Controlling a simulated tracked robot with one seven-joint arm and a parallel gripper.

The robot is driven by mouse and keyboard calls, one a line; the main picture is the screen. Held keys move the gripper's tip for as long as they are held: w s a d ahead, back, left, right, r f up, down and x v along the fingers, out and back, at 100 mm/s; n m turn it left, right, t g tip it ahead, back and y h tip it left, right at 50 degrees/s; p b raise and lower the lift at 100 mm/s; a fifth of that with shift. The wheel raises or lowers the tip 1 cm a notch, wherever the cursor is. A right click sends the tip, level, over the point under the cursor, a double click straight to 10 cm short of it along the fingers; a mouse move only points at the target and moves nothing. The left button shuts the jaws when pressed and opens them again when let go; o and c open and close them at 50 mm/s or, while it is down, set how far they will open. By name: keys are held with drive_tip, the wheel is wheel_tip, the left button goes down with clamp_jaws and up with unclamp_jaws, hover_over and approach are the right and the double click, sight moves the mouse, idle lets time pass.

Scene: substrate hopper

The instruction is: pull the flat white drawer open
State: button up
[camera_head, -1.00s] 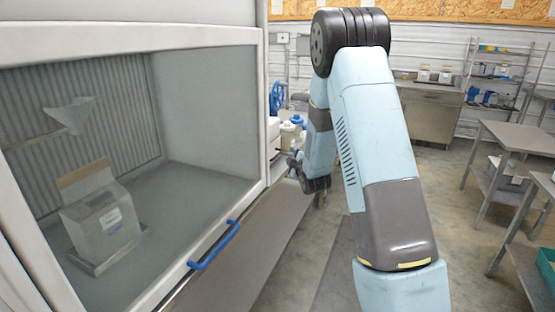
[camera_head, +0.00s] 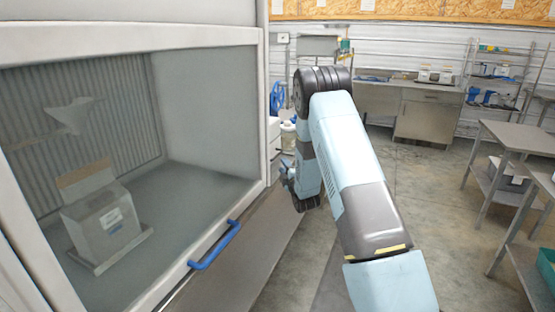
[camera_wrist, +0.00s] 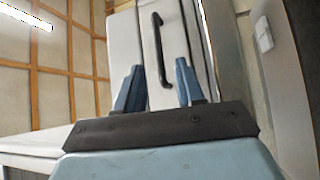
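A white front with a black bar handle (camera_wrist: 160,50) fills the upper middle of the wrist view. I take it to be the flat white drawer (camera_wrist: 126,40). My gripper (camera_wrist: 160,84) is open, its two blue fingers apart on either side of the handle's lower end as pictured. The handle looks just beyond the fingertips; I cannot tell whether they touch. In the head view my gripper (camera_head: 287,172) is small, beside the right end of the hood bench. There the drawer front cannot be made out.
A white-lidded container (camera_head: 288,134) stands behind my gripper. Steel tables (camera_head: 520,140) are at the right. The floor between is clear.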

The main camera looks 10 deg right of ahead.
drive_tip(key=w, duration=0.5)
drive_tip(key=w+a+r, duration=0.1)
drive_tip(key=w, duration=0.1)
drive_tip(key=shift+w, duration=0.3)
clamp_jaws()
drive_tip(key=shift+a, duration=0.1)
